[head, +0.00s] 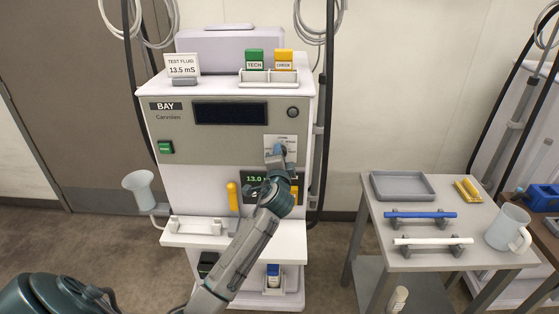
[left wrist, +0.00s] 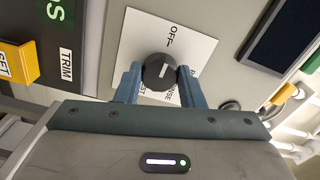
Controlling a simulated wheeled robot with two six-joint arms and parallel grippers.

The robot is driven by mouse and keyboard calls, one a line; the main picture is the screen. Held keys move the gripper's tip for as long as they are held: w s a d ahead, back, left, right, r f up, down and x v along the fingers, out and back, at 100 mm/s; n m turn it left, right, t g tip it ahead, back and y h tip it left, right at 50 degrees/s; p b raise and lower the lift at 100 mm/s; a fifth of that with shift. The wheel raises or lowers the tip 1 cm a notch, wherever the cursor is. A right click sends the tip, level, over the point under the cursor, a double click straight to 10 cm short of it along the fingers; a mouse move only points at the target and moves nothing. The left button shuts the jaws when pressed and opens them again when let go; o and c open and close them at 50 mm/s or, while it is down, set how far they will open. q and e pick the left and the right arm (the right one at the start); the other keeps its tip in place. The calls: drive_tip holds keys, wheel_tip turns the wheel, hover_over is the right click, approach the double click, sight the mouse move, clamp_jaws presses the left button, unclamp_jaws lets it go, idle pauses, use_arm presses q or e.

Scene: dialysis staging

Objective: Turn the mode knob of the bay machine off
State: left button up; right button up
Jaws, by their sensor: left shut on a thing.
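The bay machine (head: 215,150) stands upright at the centre of the head view, with a "BAY" label at its upper left. Its mode knob (left wrist: 158,72) is a dark round knob with a short white line on its face. It sits on a white plate (left wrist: 200,48) that reads "OFF" near the knob; other lettering is partly covered. My left gripper (head: 278,155) is at the plate on the machine's right front. In the left wrist view its two blue fingers are shut on the knob from both sides. In the head view the gripper hides the knob. My right gripper is not in view.
A screen reading 13.0 (head: 256,179) and a yellow handle (head: 233,196) lie close to my left arm. The machine's lower shelf (head: 180,240) juts out below. A grey side table (head: 385,215) with a tray, bars and a mug stands at right.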

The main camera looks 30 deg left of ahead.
use_arm(q)
drive_tip(key=shift+f, duration=0.15)
drive_tip(key=shift+n, duration=0.3)
drive_tip(key=o, duration=0.8)
drive_tip(key=shift+o, duration=1)
drive_tip(key=b+v, duration=0.2)
drive_tip(key=v, duration=0.8)
drive_tip(key=shift+s+d, duration=0.3)
